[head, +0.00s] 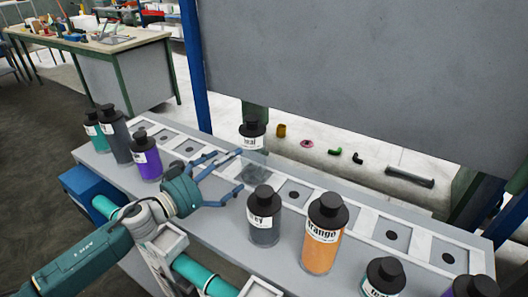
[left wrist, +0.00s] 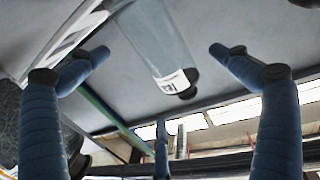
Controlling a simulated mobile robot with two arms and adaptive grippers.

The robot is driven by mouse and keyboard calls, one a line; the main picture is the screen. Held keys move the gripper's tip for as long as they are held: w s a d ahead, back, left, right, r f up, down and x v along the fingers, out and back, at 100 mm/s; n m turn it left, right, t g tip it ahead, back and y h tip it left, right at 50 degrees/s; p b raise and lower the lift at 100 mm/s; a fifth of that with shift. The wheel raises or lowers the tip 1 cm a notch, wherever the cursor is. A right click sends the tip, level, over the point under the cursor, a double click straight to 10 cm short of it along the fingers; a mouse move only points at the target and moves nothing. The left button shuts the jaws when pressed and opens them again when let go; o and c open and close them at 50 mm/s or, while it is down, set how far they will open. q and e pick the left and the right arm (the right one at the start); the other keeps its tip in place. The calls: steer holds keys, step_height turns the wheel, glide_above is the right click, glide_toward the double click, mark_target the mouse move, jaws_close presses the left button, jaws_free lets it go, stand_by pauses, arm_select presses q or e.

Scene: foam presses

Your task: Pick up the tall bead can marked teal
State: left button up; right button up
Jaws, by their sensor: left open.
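The can whose label reads "teal" (head: 251,142) has a black cap and a clear, greyish body. It stands on the far side of the bench, by the row of square sockets. My left gripper (head: 241,172) is open around or just before this can, its blue fingers spread at its near side. In the left wrist view the can (left wrist: 155,38) shows between the spread fingers (left wrist: 160,60), with a gap on both sides. I cannot tell whether any finger touches it. My right gripper is not in view.
A grey can (head: 264,222) and an orange can (head: 325,238) stand right of my left gripper. A can with a partly hidden label (head: 383,280) is at the front. Purple (head: 146,160), dark grey (head: 116,138) and teal-filled (head: 98,132) cans stand at left. A grey panel (head: 370,80) rises behind.

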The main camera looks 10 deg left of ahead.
mark_target(248, 153)
arm_select(q)
steer(key=x, duration=0.3)
steer(key=p+x, duration=0.1)
steer(key=shift+w+d+r, duration=0.15)
steer(key=shift+d+r, duration=0.15)
steer(key=shift+d, duration=0.15)
steer(key=shift+w+d, duration=0.2)
steer(key=shift+w, duration=0.05)
steer(key=shift+w+d+p, duration=0.15)
steer(key=shift+w+p, duration=0.15)
steer(key=shift+w, duration=0.05)
steer(key=x, duration=0.3)
steer(key=shift+w+d+r+p, duration=0.15)
steer(key=shift+d+r+p, duration=0.05)
steer(key=shift+d+p, duration=0.1)
steer(key=shift+w+d+f, duration=0.1)
steer(key=shift+w+d, duration=0.1)
steer(key=shift+w, duration=0.2)
steer(key=shift+s+a, duration=0.1)
steer(key=c, duration=1.7)
steer(key=shift+c, duration=0.8)
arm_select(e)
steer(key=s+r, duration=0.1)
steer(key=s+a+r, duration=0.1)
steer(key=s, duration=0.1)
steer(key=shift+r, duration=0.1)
arm_select(q)
steer(key=shift+r, duration=0.25)
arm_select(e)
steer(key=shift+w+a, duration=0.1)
